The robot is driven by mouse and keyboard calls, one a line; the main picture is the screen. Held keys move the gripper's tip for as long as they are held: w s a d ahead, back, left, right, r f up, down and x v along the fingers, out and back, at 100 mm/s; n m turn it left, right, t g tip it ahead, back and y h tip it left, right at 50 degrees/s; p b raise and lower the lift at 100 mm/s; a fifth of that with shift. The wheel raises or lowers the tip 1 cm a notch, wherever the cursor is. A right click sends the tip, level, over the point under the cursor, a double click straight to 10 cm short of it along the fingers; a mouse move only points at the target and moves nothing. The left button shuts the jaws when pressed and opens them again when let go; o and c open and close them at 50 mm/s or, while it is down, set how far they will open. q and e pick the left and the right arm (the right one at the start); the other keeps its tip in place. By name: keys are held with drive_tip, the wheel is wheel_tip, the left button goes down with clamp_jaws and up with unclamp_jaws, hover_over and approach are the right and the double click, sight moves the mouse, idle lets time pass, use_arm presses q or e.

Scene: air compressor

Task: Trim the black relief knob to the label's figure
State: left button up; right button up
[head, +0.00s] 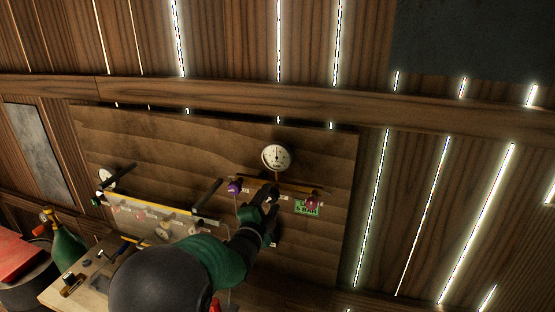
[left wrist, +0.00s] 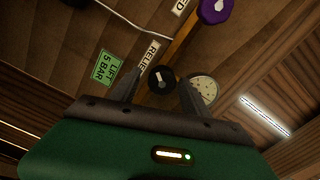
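The black relief knob (left wrist: 160,80) has a pale pointer mark and shows between the fingers of my left gripper (left wrist: 160,84) in the left wrist view. The fingers are apart, with a gap visible on each side of the knob. A white RELIEF label (left wrist: 148,56) is beside it. The green label (left wrist: 107,68) reads LIFT 5 BAR; it also shows in the head view (head: 306,208). A round white gauge (head: 276,157) is above the pipe. In the head view my left gripper (head: 266,193) is at the pipe and hides the knob. My right gripper is not in view.
A brass pipe (head: 295,188) runs along the wooden board (head: 140,140). A green bottle (head: 66,246) and workbench (head: 62,292) are at lower left.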

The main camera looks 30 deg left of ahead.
use_arm(q)
drive_tip(key=shift+a, duration=0.2)
drive_tip(key=shift+s+d, duration=0.1)
drive_tip(key=shift+s, duration=0.3)
drive_tip(key=b+v, duration=0.1)
drive_tip(key=v, duration=0.4)
drive_tip(key=shift+s+d+r, duration=0.1)
drive_tip(key=shift+s+d, duration=0.05)
drive_tip(key=shift+d, duration=0.1)
drive_tip(key=shift+a+b, duration=0.15)
drive_tip(key=shift+b, duration=0.15)
